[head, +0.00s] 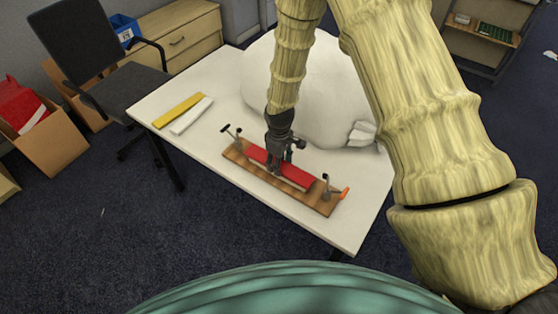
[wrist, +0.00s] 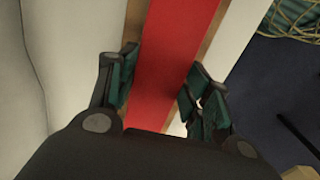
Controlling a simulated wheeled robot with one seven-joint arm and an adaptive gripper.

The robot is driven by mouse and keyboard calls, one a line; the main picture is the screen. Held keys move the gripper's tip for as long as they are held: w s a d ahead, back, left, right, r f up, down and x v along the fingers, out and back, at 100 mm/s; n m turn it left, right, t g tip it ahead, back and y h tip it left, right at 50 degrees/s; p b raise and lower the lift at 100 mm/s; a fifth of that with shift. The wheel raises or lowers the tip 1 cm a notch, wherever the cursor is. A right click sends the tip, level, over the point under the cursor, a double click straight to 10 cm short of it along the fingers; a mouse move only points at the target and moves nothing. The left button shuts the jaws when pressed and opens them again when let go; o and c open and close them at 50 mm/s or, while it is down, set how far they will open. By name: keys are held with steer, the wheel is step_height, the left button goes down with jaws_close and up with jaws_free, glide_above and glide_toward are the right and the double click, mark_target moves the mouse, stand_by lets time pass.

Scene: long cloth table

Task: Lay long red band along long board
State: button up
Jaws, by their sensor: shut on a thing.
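The long red band (head: 300,176) lies lengthwise over the long wooden board (head: 318,203) on the white table, between the posts at the board's two ends. In the wrist view the red band (wrist: 176,55) runs between my gripper's fingers, with a strip of the board (wrist: 213,28) beside it. My gripper (head: 274,165) points down at the middle of the board and is shut on the band. In the wrist view my gripper (wrist: 160,90) has a finger on each side of it. Whether the band's underside touches the board is hidden.
A yellow strip (head: 178,110) and a white strip (head: 191,115) lie at the table's left. A large white rounded form (head: 315,95) stands behind the board. The white table (head: 235,205) is clear at its front edge. A dark chair (head: 100,60) stands at the left.

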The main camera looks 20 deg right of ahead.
steer(key=o, duration=1.1)
step_height(320, 180, up, 12)
steer(key=shift+s+f, duration=0.1)
